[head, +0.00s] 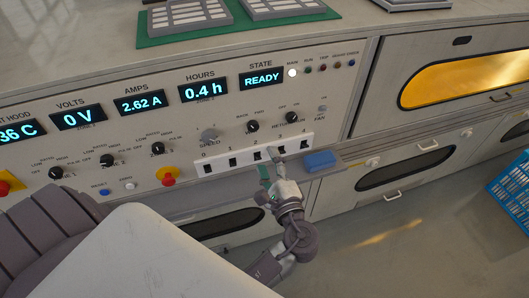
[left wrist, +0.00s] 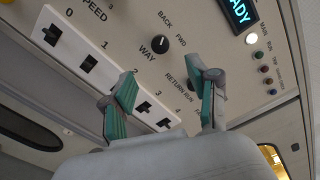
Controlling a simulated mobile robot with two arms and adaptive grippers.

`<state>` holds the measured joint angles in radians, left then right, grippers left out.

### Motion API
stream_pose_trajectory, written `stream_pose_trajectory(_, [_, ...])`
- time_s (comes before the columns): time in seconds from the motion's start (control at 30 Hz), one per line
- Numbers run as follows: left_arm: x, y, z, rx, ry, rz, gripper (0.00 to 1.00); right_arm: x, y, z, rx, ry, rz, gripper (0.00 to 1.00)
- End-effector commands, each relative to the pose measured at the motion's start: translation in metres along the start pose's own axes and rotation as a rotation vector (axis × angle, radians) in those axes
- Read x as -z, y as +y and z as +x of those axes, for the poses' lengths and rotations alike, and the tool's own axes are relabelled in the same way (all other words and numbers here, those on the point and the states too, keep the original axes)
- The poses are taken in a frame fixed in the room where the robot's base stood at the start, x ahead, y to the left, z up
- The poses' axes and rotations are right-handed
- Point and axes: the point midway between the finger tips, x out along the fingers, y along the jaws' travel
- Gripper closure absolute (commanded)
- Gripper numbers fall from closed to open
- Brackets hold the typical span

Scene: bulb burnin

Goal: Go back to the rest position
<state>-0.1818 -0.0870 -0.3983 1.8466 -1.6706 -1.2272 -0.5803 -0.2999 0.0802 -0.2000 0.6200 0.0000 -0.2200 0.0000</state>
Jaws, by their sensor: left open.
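My left gripper (head: 273,168) is open and empty in front of the lower edge of the control panel (head: 228,110). In the left wrist view my left gripper (left wrist: 162,84) shows two teal-padded fingers spread apart, with nothing between them. Behind them is a white strip (head: 219,163) with black switches numbered 0 to 4; the fingers hide part of it around 2 and 3. The strip also shows in the left wrist view (left wrist: 70,50). I cannot tell whether a finger touches it. My right gripper is not in view.
A blue block (head: 320,160) sits on the ledge just right of my left gripper. Red knobs (head: 167,176) stick out from the panel. A blue crate (head: 512,190) stands on the floor at right. The floor (head: 400,245) between is clear. The state display (head: 262,79) reads READY.

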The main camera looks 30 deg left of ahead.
Motion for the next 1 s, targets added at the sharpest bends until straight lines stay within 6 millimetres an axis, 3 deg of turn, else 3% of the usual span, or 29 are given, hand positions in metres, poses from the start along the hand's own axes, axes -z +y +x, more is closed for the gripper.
stream_pose_trajectory(0.5, [0.0, 0.0, -0.002, 0.0, 0.0, 0.0, 0.4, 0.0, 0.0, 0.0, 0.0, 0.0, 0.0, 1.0])
stream_pose_trajectory(0.63, [0.011, 0.014, -0.001, -0.022, 0.038, 0.009, 0.4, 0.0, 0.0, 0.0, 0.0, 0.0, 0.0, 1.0])
stream_pose_trajectory(0.77, [0.046, 0.067, -0.004, -0.114, 0.164, 0.024, 0.4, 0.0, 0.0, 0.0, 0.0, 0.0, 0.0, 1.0])
stream_pose_trajectory(0.9, [0.088, 0.162, -0.021, -0.306, 0.345, 0.014, 0.4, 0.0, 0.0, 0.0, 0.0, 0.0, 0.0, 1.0])
stream_pose_trajectory(1.0, [0.105, 0.234, -0.042, -0.473, 0.445, -0.017, 0.4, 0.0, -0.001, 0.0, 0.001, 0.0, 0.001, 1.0])
